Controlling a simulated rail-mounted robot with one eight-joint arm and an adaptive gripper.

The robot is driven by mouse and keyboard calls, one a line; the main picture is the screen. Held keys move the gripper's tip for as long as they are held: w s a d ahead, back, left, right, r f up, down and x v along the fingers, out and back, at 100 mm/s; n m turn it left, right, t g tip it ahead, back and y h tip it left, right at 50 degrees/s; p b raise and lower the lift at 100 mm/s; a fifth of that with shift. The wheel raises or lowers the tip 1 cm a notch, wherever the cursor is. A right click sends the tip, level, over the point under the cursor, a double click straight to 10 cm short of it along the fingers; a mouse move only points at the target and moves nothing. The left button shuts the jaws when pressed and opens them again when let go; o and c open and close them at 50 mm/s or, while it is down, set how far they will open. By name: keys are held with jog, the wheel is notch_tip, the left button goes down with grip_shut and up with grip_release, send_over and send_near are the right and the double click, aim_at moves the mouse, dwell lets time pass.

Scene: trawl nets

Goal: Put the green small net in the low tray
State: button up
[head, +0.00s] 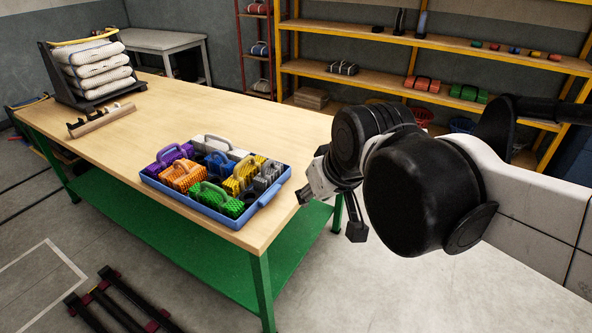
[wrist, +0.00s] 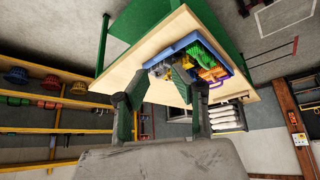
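A low blue tray (head: 178,199) lies on the near right corner of the wooden table and is filled with small handled bundles. A green bundle (head: 211,196), seemingly the green small net, sits at the tray's near side. The tray (wrist: 238,70) and the green bundle (wrist: 212,54) also show in the wrist view. My gripper (head: 330,213) hangs just right of the table edge, apart from the tray. In the wrist view my gripper (wrist: 160,88) has its fingers spread, with nothing held between them.
Purple (head: 170,157), orange (head: 186,177), yellow (head: 243,175) and other bundles crowd the tray. A black rack of white folded nets (head: 98,72) and a hooked wooden bar (head: 101,119) stand at the table's far left. Shelves (head: 440,42) line the back. The table's middle is clear.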

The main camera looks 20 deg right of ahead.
jog(key=s+d+f+m, duration=0.1)
jog(key=s+d+f, duration=0.1)
jog(key=s, duration=0.3)
jog(key=shift+s+f+t+h, duration=0.3)
jog(key=shift+s+f, duration=0.05)
jog(key=shift+s, duration=0.05)
dwell(0.9)
